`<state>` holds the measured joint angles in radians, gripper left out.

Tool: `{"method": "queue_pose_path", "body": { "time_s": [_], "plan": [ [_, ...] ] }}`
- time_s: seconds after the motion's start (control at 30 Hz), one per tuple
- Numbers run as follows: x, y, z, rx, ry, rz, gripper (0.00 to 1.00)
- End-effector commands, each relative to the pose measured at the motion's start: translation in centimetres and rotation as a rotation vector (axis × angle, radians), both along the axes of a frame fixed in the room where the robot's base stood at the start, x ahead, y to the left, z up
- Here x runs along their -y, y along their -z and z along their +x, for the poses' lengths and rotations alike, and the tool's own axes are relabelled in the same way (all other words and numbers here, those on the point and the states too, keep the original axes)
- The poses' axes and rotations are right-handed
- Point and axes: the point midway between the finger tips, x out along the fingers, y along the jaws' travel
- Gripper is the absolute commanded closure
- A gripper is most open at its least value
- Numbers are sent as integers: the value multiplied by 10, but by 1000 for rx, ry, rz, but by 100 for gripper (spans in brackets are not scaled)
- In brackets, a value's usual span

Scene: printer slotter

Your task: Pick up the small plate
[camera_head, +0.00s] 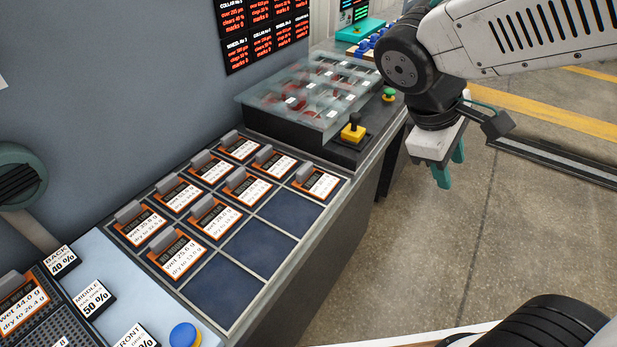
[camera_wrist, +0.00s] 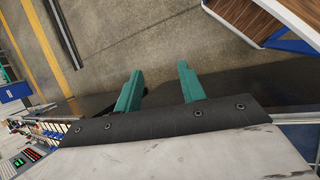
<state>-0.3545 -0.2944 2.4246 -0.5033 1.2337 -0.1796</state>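Nothing in view can be clearly told as the small plate. My gripper (camera_head: 449,172) hangs at the upper right, above the concrete floor and apart from the bench. In the wrist view its two green fingers (camera_wrist: 160,72) are spread apart, with only floor between them.
A clear-covered tray (camera_head: 305,95) with dark red items stands behind the rack. A yellow-based joystick (camera_head: 353,130) and a green button (camera_head: 389,95) are at its right. A blue button (camera_head: 185,335) is at the front. The right-hand rack cells are empty. Open floor lies to the right.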

Motion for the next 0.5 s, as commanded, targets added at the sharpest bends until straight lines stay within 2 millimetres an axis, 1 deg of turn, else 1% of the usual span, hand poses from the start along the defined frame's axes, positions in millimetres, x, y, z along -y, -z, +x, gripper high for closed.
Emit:
{"method": "queue_pose_path", "body": {
  "time_s": [0.03,0.07,0.1,0.17,0.2,0.27,0.3,0.37,0.4,0.47,0.5],
  "plan": [
    [-13,9,17,-45,-116,-73,60],
    [-20,13,27,-64,-185,-118,60],
    [-31,18,41,-90,-278,-178,60],
    [-50,28,61,-128,-420,-269,60],
    [-65,36,73,-151,-515,-330,60],
    [-90,48,90,-184,-657,-422,60],
    [-109,57,100,-205,-752,-483,60],
    [-137,71,112,-232,-888,-573,60],
    [-156,81,119,-246,-973,-629,60],
    [-183,95,125,-265,-1087,-705,60],
    [-199,104,128,-276,-1154,-750,60]
  ]
}}
